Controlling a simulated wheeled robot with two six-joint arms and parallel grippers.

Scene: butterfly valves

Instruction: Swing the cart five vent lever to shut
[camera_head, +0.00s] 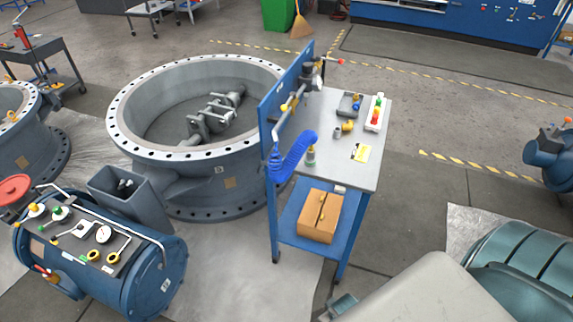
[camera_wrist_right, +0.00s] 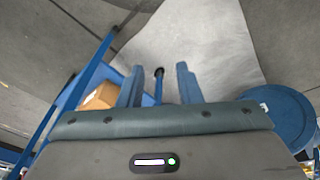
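A blue-framed cart with a grey top (camera_head: 345,165) stands right of centre in the head view. On its upright blue panel (camera_head: 305,62) is a pipe with a valve body (camera_head: 307,80) and a thin lever with a red tip (camera_head: 339,61). A yellow part (camera_head: 284,107) sits lower on the pipe. I cannot read a label saying which lever is the vent. My right gripper (camera_wrist_right: 158,84) is open, with its two fingers apart near the cart's lower side; part of it seems to show at the bottom of the head view (camera_head: 341,306). My left gripper is not in view.
A blue coiled hose (camera_head: 293,158) hangs at the cart's near left corner. Fittings and a tray (camera_head: 349,103) lie on the top; a cardboard box (camera_head: 320,215) is on the lower shelf. A large flanged ring (camera_head: 120,130) and a blue tank (camera_head: 150,275) stand left.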

